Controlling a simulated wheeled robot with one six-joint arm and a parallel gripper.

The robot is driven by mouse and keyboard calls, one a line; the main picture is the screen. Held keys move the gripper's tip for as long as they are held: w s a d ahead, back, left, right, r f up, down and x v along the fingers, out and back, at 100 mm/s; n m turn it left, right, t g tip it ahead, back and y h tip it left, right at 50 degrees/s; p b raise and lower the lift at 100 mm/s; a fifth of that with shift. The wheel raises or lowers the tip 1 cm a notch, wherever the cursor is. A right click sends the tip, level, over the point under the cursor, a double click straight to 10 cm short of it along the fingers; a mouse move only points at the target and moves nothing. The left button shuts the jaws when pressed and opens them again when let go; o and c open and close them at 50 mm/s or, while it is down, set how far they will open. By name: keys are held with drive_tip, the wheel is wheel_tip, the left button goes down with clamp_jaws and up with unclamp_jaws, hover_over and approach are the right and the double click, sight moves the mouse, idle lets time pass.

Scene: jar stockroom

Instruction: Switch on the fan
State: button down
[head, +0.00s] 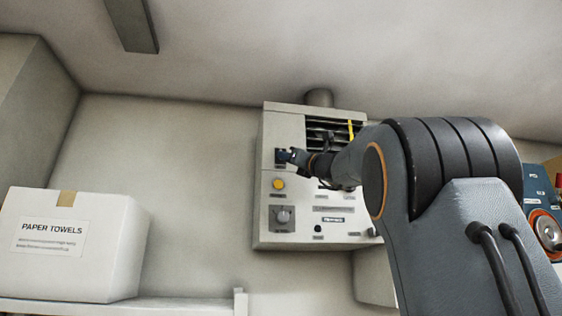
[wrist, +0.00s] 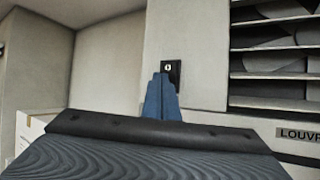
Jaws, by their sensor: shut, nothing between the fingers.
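The fan unit (head: 287,127) is a pale box on the back wall with dark louvre slats (head: 322,131). A yellow strip hangs in front of the slats. On its left side are a small dark switch (head: 280,156), a yellow round button (head: 278,184) and a grey knob (head: 282,217). My gripper (head: 288,156) is shut and empty, with its tips at the dark switch. In the wrist view the blue fingertips (wrist: 161,98) cover the lower part of the switch plate (wrist: 173,70), which has a light mark. I cannot tell whether the tips touch it.
A paper towels box (head: 80,250) stands on a shelf (head: 130,306) at the lower left. A blue panel with a round red-and-silver part (head: 547,229) is at the right edge. Bare wall lies left of the fan unit.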

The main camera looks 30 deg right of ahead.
drive_tip(key=shift+s+a, duration=0.15)
drive_tip(key=shift+s, duration=0.25)
drive_tip(key=shift+s+a+r+b, duration=0.1)
drive_tip(key=shift+s+a+b, duration=0.15)
drive_tip(key=shift+s, duration=0.55)
drive_tip(key=shift+s+a+r+b, duration=0.15)
drive_tip(key=shift+s+a+b, duration=0.1)
drive_tip(key=shift+s, duration=0.55)
drive_tip(key=shift+s+a+r+b, duration=0.1)
drive_tip(key=shift+s+a+b, duration=0.15)
drive_tip(key=shift+s, duration=0.55)
drive_tip(key=shift+d, duration=0.1)
